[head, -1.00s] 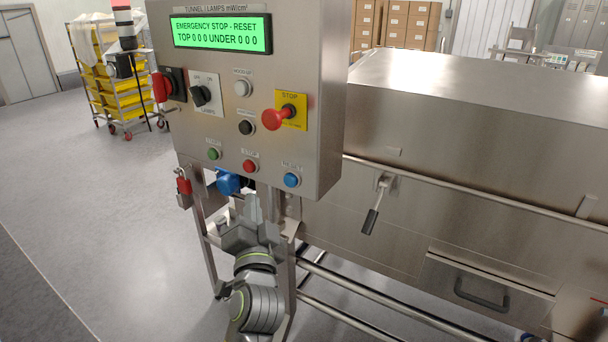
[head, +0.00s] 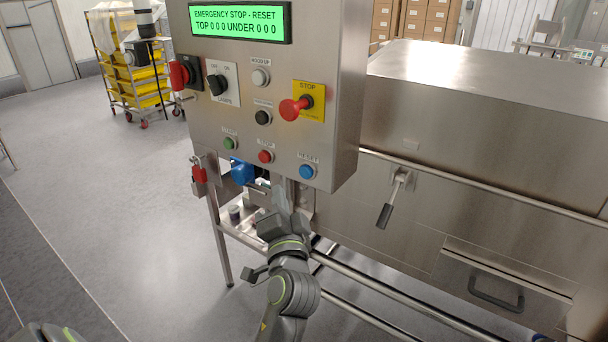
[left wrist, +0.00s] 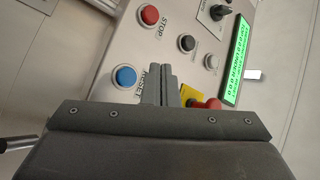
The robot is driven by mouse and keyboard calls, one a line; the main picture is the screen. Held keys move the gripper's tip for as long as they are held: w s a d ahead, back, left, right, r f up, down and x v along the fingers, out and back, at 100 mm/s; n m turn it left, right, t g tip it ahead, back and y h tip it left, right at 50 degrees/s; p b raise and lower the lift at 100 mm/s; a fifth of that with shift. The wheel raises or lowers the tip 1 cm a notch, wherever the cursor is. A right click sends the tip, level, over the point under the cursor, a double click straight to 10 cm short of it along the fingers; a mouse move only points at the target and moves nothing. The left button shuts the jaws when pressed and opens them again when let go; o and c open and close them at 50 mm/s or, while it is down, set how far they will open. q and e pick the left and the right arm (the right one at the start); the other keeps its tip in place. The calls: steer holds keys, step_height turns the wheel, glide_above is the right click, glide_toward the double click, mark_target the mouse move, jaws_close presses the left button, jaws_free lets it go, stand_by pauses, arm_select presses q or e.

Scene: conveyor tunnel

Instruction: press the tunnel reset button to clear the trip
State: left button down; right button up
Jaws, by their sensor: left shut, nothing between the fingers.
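The blue RESET button (head: 306,172) is at the lower right of the steel control panel (head: 218,115). It also shows in the left wrist view (left wrist: 124,77), beside the fingertips. My left gripper (head: 280,192) is shut and empty, below and left of the RESET button in the head view. In the left wrist view its closed fingers (left wrist: 166,80) point at the panel between the RESET button and the yellow stop plate; whether they touch the panel I cannot tell. The green display (head: 239,22) reads "EMERGENCY STOP - RESET". My right gripper is not in view.
A red mushroom stop button (head: 295,108) sticks out above RESET. A red STOP button (head: 265,156) and a green button (head: 230,143) sit to its left. A blue connector (head: 242,172) and red padlock (head: 199,176) hang below the panel. A lever handle (head: 390,205) is at right.

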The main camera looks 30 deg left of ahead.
mark_target(299, 169)
arm_select(q)
steer(key=shift+w+d+b, duration=0.15)
steer(key=shift+w+b, duration=0.15)
steer(key=shift+w, duration=1.15)
steer(key=shift+w+d+b, duration=0.1)
steer(key=shift+w+b, duration=0.15)
steer(key=shift+w, duration=1.2)
steer(key=shift+w, duration=0.15)
steer(key=shift+w, duration=0.3)
steer(key=shift+w+b, duration=0.35)
steer(key=shift+w, duration=0.15)
stand_by(0.5)
steer(key=shift+s, duration=0.95)
